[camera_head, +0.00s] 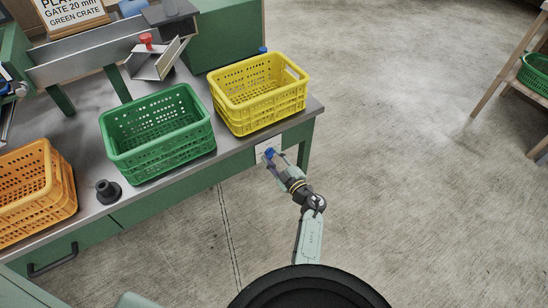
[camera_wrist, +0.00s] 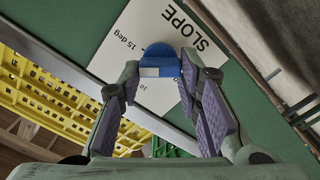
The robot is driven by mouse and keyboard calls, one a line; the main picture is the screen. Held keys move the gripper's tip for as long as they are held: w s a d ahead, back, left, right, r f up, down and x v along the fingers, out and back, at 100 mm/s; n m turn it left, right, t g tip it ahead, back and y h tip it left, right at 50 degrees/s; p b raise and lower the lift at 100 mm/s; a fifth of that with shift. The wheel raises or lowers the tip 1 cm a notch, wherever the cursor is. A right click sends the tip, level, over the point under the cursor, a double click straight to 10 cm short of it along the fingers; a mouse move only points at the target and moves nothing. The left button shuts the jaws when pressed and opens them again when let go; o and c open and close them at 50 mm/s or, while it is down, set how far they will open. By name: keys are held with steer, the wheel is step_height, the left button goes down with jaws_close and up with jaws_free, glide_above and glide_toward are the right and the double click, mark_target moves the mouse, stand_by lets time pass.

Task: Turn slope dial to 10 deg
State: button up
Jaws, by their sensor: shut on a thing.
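The slope dial (camera_wrist: 160,58) is a blue knob with a white mark on one side, on a white plate (camera_wrist: 200,30) reading SLOPE. The plate shows "15 deg" and a partly hidden "10"; I cannot tell which marking the white mark points at. My gripper (camera_wrist: 160,68) is shut on the dial, one finger on each side, in the wrist view. In the head view my gripper (camera_head: 273,160) reaches up to the dial (camera_head: 269,153) on the bench's front side, below the yellow crate. The fingers hide part of the scale.
The yellow crate (camera_head: 243,112), green crate (camera_head: 165,155) and orange crate (camera_head: 50,210) stand on the grey-topped bench (camera_head: 85,168). A dark round knob (camera_head: 108,192) sits near its front edge. A sloped metal chute stands behind. Open floor lies to the right.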

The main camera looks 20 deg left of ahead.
steer(key=n+b, duration=0.1)
steer(key=n, duration=0.4)
steer(key=shift+f+n, duration=0.15)
steer(key=shift+n, duration=0.15)
steer(key=shift+s+n+b, duration=0.1)
steer(key=shift+n+b, duration=0.8)
steer(key=shift+n, duration=1.2)
steer(key=o, duration=1.1)
steer(key=shift+o, duration=0.2)
steer(key=v, duration=0.7)
steer(key=shift+s, duration=0.15)
steer(key=shift+d, duration=0.15)
